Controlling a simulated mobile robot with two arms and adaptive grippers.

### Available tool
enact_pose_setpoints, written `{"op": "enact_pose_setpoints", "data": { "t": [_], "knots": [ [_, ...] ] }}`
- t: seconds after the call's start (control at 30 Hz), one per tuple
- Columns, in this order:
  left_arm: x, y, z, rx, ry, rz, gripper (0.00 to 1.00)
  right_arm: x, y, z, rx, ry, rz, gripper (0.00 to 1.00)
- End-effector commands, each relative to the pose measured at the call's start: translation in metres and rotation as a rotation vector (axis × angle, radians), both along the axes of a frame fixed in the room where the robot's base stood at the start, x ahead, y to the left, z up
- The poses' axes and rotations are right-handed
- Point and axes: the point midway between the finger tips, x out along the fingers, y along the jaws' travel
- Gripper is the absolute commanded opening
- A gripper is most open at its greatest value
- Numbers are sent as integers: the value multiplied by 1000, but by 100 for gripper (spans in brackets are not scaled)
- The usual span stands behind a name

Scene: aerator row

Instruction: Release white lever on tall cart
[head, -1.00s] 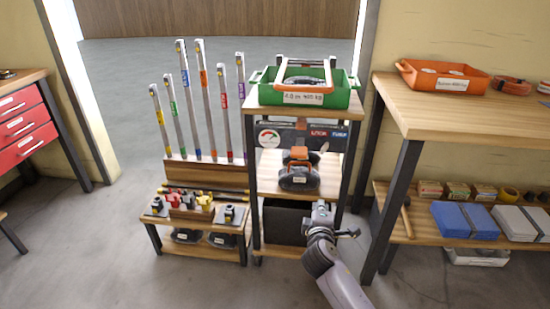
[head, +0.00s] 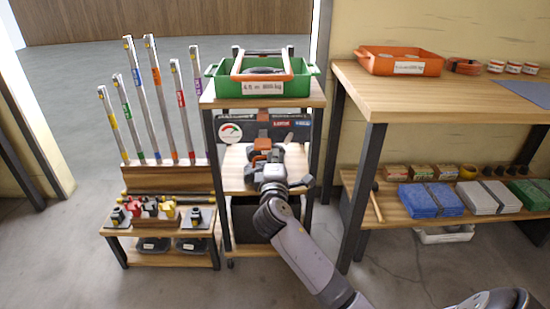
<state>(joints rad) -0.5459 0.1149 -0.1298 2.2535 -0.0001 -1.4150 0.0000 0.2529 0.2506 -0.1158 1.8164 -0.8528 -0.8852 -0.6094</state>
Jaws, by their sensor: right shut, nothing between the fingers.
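The tall cart (head: 318,100) stands in the middle, with wooden shelves and dark posts. My right gripper (head: 266,160) is at its middle shelf, shut and empty, in front of an orange and dark device (head: 262,146). The gripper hides much of the device, and I cannot tell whether they touch. I cannot make out a white lever on the cart; my gripper and arm cover part of the middle and lower shelves. My left gripper is not in view.
A green bin (head: 295,88) sits on the cart's top. A low rack (head: 128,243) with upright poles stands close at left. A wooden workbench (head: 425,100) with an orange bin (head: 375,62) is at right. Open floor lies in front.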

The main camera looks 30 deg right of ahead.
Motion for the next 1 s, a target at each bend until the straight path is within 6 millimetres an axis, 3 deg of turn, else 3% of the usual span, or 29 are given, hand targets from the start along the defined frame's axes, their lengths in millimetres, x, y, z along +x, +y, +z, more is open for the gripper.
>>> {"op": "enact_pose_setpoints", "data": {
  "t": [0.2,0.4,1.0],
  "knots": [
    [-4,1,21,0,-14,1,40,35,-24,0,-1,-2,-2,0],
    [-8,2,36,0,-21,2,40,54,-37,-1,1,-1,0,0],
    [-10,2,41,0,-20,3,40,59,-41,0,0,0,5,0]
  ]
}}
